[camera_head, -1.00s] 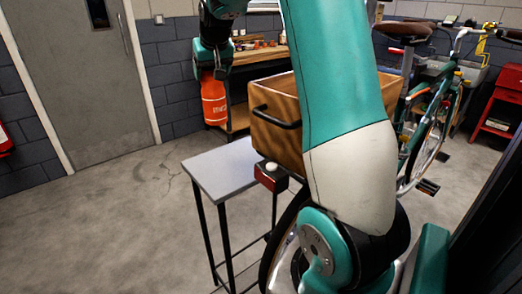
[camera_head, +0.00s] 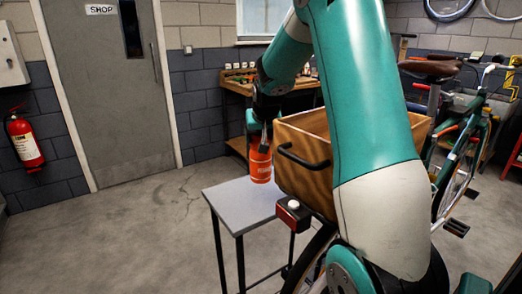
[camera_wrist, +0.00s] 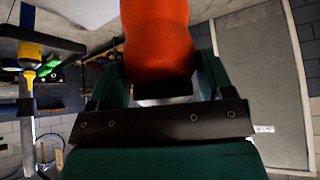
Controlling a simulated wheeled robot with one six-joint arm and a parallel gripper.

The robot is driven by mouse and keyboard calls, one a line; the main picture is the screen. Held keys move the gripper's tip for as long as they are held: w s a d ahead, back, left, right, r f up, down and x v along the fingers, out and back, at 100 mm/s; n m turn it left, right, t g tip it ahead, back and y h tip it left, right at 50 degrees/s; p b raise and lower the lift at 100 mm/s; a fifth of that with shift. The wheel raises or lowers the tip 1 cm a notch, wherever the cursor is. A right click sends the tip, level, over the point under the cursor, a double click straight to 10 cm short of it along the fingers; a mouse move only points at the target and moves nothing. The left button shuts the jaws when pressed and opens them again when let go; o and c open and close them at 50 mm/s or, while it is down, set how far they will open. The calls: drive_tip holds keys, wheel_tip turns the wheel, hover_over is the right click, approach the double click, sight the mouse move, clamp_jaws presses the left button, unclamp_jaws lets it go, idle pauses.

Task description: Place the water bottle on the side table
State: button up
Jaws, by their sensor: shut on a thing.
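The water bottle is orange (camera_head: 260,165) with pale lettering, and it looks upright. My gripper (camera_head: 262,143) is shut on its upper part. In the wrist view the orange bottle (camera_wrist: 157,40) fills the space between the fingers. The side table (camera_head: 235,207) has a grey top and thin black legs. The bottle's base overlaps the far part of the tabletop in the head view; I cannot tell whether it touches. Its far side is hidden.
A wooden crate (camera_head: 303,175) with a black handle stands close right of the bottle, by a red lamp (camera_head: 293,214). A bicycle (camera_head: 465,165) is at right. A workbench (camera_head: 240,88) stands behind. The floor at left is clear, with a fire extinguisher (camera_head: 25,143) on the wall.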

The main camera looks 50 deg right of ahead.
sight(260, 164)
drive_tip(key=shift+f, duration=2.35)
drive_tip(key=shift+f, duration=0.15)
drive_tip(key=o, duration=1.5)
drive_tip(key=shift+o, duration=0.2)
